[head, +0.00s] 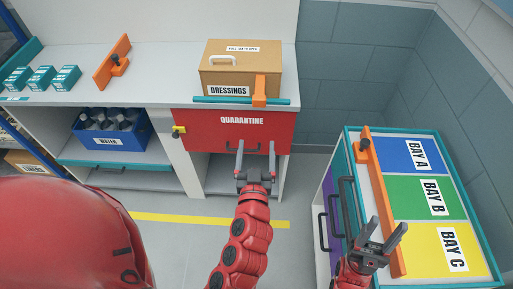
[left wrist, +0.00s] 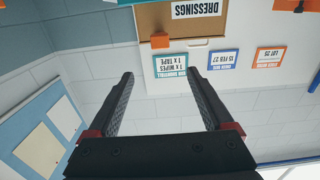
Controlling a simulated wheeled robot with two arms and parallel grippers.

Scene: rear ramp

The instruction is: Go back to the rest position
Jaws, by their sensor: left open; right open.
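My left gripper (head: 256,147) is open and empty in the head view, in front of the red QUARANTINE drawer (head: 210,132). In the left wrist view the left gripper's two fingers (left wrist: 160,75) stand well apart with nothing between them. My right gripper (head: 389,223) is open and empty at the lower right. It is over or beside the left edge of the bay-marked cabinet top, near the orange bar (head: 377,200); whether it touches the bar I cannot tell.
A cardboard DRESSINGS box (head: 223,78) stands on the white counter (head: 165,85) behind a teal rail (head: 225,100). A blue WATER bin (head: 95,141) sits on the shelf below. The teal-edged cabinet (head: 490,262) with coloured bays stands right. Grey floor (head: 190,235) lies between.

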